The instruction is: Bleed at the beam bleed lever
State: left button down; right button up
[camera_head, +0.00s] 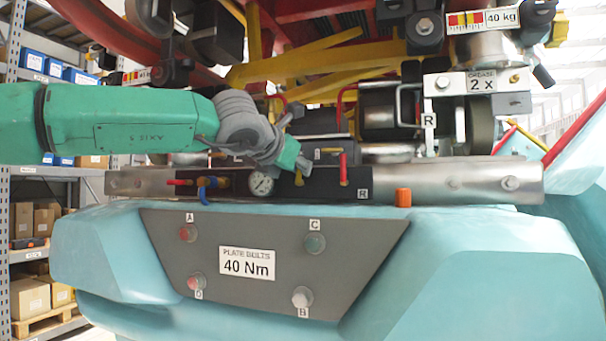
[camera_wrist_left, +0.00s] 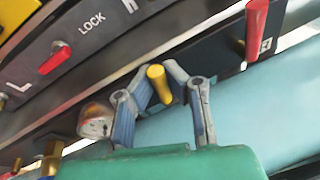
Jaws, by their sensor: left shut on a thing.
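A dark valve block with a round gauge (camera_head: 261,184) is set on the metal beam (camera_head: 470,180). My left gripper (camera_head: 302,166) reaches in from the left and points down at this block, just right of the gauge. In the left wrist view its grey fingers (camera_wrist_left: 162,86) are closed around a yellow lever (camera_wrist_left: 158,80). The gauge (camera_wrist_left: 96,121) stands to the left of them there. The gripper mostly hides this lever in the head view. A red lever (camera_head: 343,168) stands upright to the right, beside an R label; it also shows in the left wrist view (camera_wrist_left: 257,25). My right gripper is not in view.
A blue hose fitting (camera_head: 203,190) and a red handle (camera_head: 180,182) sit left of the gauge. Below is a grey plate (camera_head: 330,255) with bolts A to D. An orange cap (camera_head: 403,197) stands on the right. A red LOCK handle (camera_wrist_left: 55,60) shows in the left wrist view.

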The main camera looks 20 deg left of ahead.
pick_arm(q)
jog(key=shift+a+r+n+h+b, duration=0.35)
jog(key=shift+a+n+h+b, duration=0.1)
jog(key=shift+n, duration=0.55)
jog(key=shift+t, duration=0.3)
jog(key=c, duration=1.6)
grip_release()
jog(key=shift+s, duration=0.25)
jog(key=shift+a, duration=0.1)
jog(key=shift+w+f, duration=0.1)
jog(key=shift+f, duration=0.05)
jog(key=v, duration=1.2)
jog(key=shift+a, duration=0.1)
